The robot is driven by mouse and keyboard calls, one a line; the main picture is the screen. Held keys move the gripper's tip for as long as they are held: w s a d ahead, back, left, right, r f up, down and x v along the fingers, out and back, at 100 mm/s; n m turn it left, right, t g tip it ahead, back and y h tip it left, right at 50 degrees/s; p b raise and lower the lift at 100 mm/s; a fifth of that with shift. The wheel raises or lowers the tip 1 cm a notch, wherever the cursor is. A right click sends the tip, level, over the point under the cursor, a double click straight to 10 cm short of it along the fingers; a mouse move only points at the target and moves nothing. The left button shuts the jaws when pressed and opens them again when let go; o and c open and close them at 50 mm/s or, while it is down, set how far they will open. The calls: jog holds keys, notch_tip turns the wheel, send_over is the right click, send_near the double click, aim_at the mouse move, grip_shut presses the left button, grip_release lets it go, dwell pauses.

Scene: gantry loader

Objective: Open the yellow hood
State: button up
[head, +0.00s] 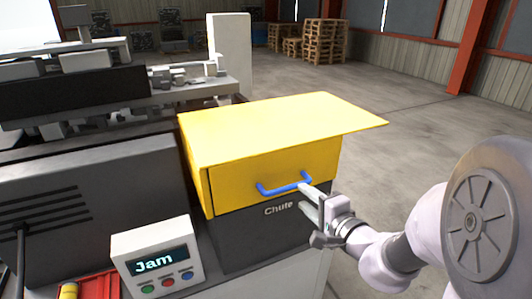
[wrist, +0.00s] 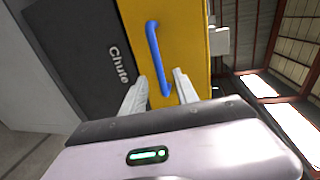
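The yellow hood (head: 262,128) sits down on a dark grey box marked "Chute" (head: 248,240) and looks closed. A blue bar handle (head: 284,187) runs across the lower part of its front. In the wrist view the hood (wrist: 190,30) and handle (wrist: 153,50) appear turned on their side. My gripper (head: 304,198) is at the right end of the handle. In the wrist view its two fingers (wrist: 158,82) are apart, with the handle's end between them in the picture. I cannot tell whether they touch it.
A small panel (head: 153,262) reading "Jam" with coloured buttons stands left of the chute. Grey machinery (head: 80,90) fills the left. A red tray (head: 95,286) lies at the bottom left. The floor (head: 430,120) to the right is clear; pallets (head: 322,42) are stacked far behind.

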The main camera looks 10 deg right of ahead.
aim_at(292, 188)
jog(key=x, duration=0.8)
jog(key=shift+a+f, duration=0.1)
grip_shut()
dwell(1.0)
